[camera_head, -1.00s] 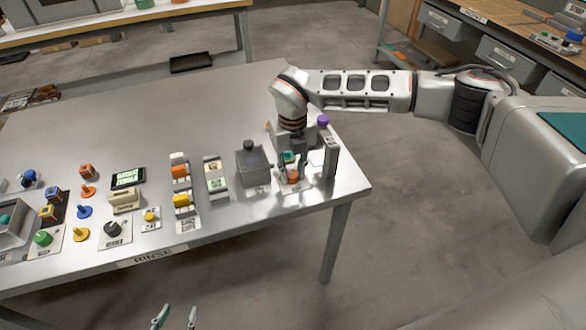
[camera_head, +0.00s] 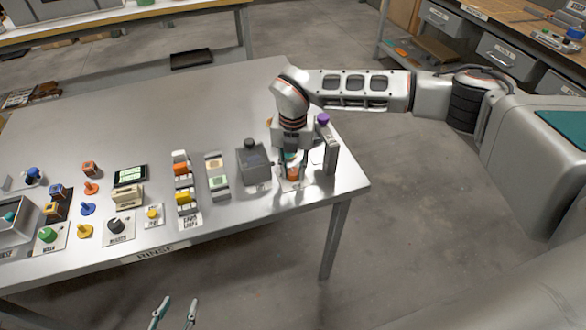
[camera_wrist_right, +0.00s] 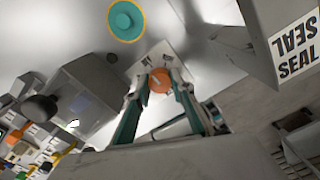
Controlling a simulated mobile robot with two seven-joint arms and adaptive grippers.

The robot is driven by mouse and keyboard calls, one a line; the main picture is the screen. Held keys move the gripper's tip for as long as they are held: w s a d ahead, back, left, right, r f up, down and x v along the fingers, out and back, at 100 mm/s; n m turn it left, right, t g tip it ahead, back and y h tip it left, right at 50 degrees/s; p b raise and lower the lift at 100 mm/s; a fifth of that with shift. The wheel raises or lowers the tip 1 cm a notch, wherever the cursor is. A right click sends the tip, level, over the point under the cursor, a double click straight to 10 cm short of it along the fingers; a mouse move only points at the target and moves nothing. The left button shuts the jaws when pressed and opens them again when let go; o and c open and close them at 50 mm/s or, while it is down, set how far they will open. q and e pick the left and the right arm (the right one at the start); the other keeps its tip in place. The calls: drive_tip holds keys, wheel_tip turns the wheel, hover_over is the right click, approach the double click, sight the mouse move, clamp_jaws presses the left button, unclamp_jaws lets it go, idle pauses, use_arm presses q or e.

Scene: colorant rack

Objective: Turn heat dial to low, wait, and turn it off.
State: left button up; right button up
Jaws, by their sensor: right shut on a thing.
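The orange dial (camera_wrist_right: 159,80) sits on a white plate (camera_wrist_right: 148,64) in the right wrist view, with a small mark on its top. I take it for the heat dial; its label cannot be read. In the head view the dial (camera_head: 293,174) is partly covered near the table's right end. My right gripper (camera_head: 292,168) points down over it, and its teal-lined fingers (camera_wrist_right: 160,88) are shut on the dial's sides. My left gripper (camera_head: 175,312) is at the bottom of the head view, off the table's front edge, with its fingertips apart and empty.
A grey box with a dark knob (camera_head: 252,163) stands left of the dial. A grey block marked SEAL (camera_wrist_right: 262,35) stands close on the other side. A teal round piece (camera_wrist_right: 126,20) lies nearby. Other dials, a black one (camera_head: 115,226) and a green one (camera_head: 47,235), are further left.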

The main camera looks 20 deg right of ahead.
sight(293, 171)
drive_tip(key=o, duration=1.1)
wheel_tip(293, 171, up, 12)
idle(0.4)
